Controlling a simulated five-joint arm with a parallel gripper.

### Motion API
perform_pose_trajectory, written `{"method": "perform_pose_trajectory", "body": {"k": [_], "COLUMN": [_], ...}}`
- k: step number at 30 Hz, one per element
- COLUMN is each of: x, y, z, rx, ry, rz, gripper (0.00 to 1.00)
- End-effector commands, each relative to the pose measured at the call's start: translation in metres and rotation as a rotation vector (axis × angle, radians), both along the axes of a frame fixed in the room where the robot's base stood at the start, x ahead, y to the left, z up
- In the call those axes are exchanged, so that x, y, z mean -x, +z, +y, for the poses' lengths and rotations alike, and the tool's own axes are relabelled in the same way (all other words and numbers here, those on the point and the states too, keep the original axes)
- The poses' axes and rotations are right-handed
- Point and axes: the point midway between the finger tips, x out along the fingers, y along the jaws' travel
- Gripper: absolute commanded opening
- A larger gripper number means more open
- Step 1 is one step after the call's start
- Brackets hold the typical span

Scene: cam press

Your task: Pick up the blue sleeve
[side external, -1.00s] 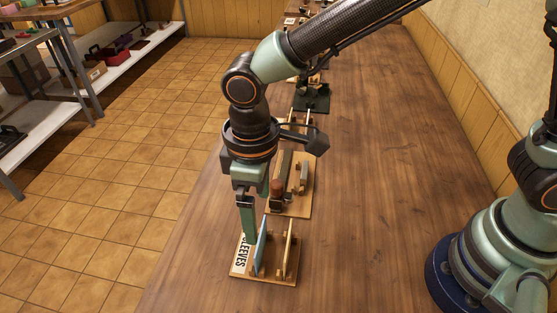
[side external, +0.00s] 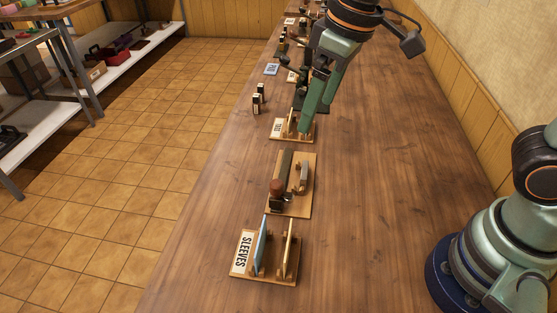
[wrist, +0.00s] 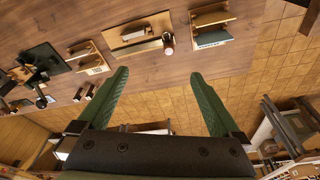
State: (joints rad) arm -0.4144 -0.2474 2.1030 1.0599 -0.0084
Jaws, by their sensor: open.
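The blue sleeve (side external: 259,246) stands on edge in a wooden rack (side external: 270,277) labelled SLEEVES, at the near end of the table. A cream sleeve (side external: 288,248) stands beside it on the right. My gripper (side external: 308,130) is raised over the table farther back, well away from the sleeves rack. In the wrist view my gripper (wrist: 160,76) is open, with nothing between its two fingers. The sleeves rack is at the top right of that view, and the blue sleeve (wrist: 213,37) shows small and dark there.
A wooden board (side external: 306,203) with a dark bar, a brown knob and a metal piece lies between the gripper and the sleeves rack. Another labelled rack (side external: 277,128) is beneath my gripper. Small dark blocks (side external: 257,98) stand near the left edge. The table's right side is clear.

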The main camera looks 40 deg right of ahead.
Motion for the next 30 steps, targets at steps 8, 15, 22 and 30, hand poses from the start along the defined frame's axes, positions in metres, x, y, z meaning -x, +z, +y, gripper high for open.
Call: {"method": "perform_pose_trajectory", "body": {"k": [8,15,22,30], "x": [0.017,0.030,0.031,0.030], "y": [0.006,0.002,0.000,0.001], "z": [-0.102,-0.137,-0.140,-0.138], "rx": [-0.052,-0.058,-0.058,-0.060], "ry": [-0.296,-0.413,-0.422,-0.423], "rz": [-0.179,-0.257,-0.262,-0.259], "gripper": [1.00,0.81,0.40,0.40]}}
